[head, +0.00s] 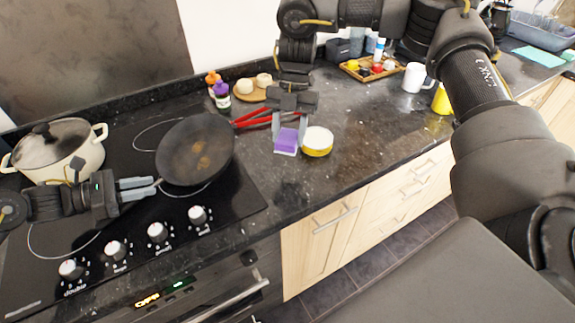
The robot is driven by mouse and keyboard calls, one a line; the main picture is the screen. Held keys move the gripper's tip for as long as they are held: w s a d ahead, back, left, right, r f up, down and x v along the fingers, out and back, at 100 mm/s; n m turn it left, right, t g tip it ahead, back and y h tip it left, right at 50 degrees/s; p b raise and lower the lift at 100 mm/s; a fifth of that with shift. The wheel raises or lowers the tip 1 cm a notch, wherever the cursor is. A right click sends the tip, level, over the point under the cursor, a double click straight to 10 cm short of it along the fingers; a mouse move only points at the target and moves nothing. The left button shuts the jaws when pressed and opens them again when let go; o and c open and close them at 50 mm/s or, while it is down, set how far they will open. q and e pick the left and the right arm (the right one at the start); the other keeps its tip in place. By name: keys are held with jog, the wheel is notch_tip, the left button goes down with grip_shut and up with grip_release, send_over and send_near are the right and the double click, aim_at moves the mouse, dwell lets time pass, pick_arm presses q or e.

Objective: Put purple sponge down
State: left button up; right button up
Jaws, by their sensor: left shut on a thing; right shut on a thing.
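The purple sponge (286,142) is at the front of the granite counter, just right of the hob, with a pale lower layer. My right gripper (289,127) comes down from above and is shut on the sponge. I cannot tell whether the sponge touches the counter. My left gripper (142,188) is at the hob and is shut on the handle of the dark frying pan (197,150). The pan is over the right part of the hob.
A yellow-and-white round container (317,142) stands close right of the sponge. Red-handled tongs (253,118) lie behind it. A lidded pot (58,150) stands on the hob's left. A white mug (414,77) and a yellow cup (441,100) stand right. Counter right of the container is clear.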

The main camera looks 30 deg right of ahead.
aim_at(287, 173)
jog(key=shift+f, duration=4.35)
jog(key=shift+f, duration=0.2)
jog(key=o, duration=1)
jog(key=shift+c, duration=0.2)
jog(key=shift+r, duration=0.2)
jog(key=v, duration=1.2)
